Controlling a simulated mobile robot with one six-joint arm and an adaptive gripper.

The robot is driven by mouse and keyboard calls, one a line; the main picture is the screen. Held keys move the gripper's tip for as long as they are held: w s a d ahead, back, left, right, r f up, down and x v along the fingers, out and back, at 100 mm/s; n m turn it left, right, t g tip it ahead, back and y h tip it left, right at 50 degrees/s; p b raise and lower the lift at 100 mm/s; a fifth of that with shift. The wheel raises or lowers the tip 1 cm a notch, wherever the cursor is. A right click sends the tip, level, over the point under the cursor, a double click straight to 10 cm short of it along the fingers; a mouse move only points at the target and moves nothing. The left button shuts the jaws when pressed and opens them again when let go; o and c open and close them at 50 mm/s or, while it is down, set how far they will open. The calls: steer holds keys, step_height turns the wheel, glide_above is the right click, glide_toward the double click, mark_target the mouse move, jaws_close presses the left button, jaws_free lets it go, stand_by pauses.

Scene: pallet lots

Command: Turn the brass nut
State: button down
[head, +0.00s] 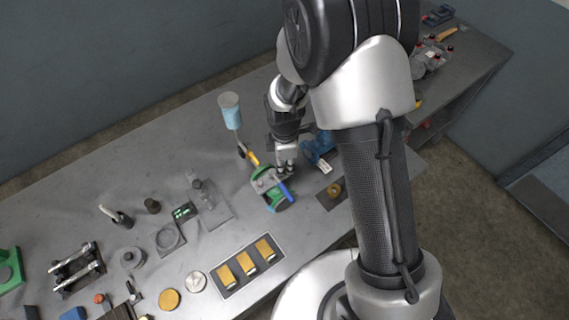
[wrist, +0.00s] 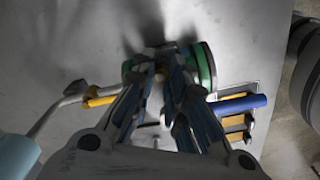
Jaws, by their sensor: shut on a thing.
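My gripper (head: 286,165) reaches down over the green fixture (head: 279,204) on the bench. In the wrist view its two fingers (wrist: 164,78) are close together over the green round body (wrist: 205,66), shut on a small brass-coloured piece that looks like the brass nut (wrist: 160,72). The fingers hide most of the nut, and its turn angle cannot be read. In the head view the nut is hidden by the gripper and fixture. A blue handle (wrist: 236,105) and a yellow handle (wrist: 101,101) stick out on either side.
A light blue cup (head: 230,111) stands behind the fixture. A blue tool (head: 318,147) and a dark plate with a brass ring (head: 335,190) lie to the right. A tray with yellow blocks (head: 225,294) is in front.

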steer(key=shift+m, duration=0.3)
steer(key=c, duration=1.6)
jaws_free()
step_height(320, 180, up, 12)
steer(key=shift+r, duration=0.1)
